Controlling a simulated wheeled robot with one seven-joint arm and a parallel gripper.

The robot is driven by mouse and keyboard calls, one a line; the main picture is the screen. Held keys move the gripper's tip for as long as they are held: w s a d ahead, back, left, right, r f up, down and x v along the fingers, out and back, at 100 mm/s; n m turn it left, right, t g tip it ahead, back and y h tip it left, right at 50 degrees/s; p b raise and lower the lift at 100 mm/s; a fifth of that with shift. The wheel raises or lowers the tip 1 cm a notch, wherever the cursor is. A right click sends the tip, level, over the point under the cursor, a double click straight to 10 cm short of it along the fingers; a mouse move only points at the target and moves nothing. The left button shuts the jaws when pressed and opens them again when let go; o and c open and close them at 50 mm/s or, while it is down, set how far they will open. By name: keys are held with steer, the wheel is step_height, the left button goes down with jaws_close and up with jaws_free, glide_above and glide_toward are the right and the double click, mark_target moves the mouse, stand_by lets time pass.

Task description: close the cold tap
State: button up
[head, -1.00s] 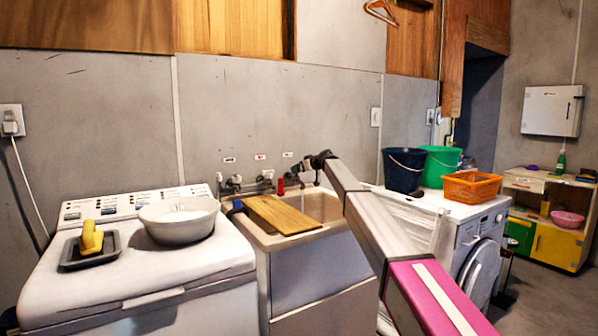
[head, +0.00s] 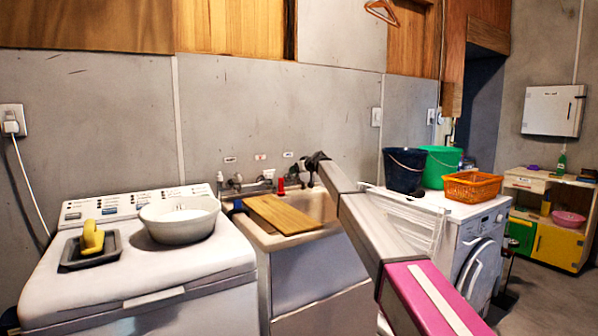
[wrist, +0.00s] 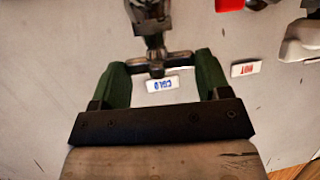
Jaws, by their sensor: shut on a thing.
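The cold tap shows in the wrist view as a dark metal body with a cross-shaped handle (wrist: 155,66). The label reading COLD (wrist: 162,84), upside down here, is on the wall beside it. The green fingers of my gripper (wrist: 161,64) stand on either side of the handle, shut on its arms. In the head view my arm reaches over the sink (head: 322,203) to the taps at the wall. There my dark wrist (head: 317,160) and arm largely hide the cold tap and the fingers.
A HOT label (wrist: 245,69) and a red part (wrist: 229,4) are close by in the wrist view. A wooden board (head: 283,214) lies across the sink. A washer with a white basin (head: 179,222) stands left; a white drying rack (head: 408,218) and buckets (head: 404,170) are right.

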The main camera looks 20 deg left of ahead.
steer(key=shift+s+m+t+h, duration=0.1)
steer(key=shift+m+t+h, duration=0.5)
steer(key=shift+m+t, duration=0.25)
steer(key=o, duration=0.9)
steer(key=shift+o, duration=0.2)
steer(key=v, duration=1)
steer(key=shift+s+d+r, duration=0.15)
steer(key=shift+s+d, duration=0.05)
steer(key=shift+s, duration=0.05)
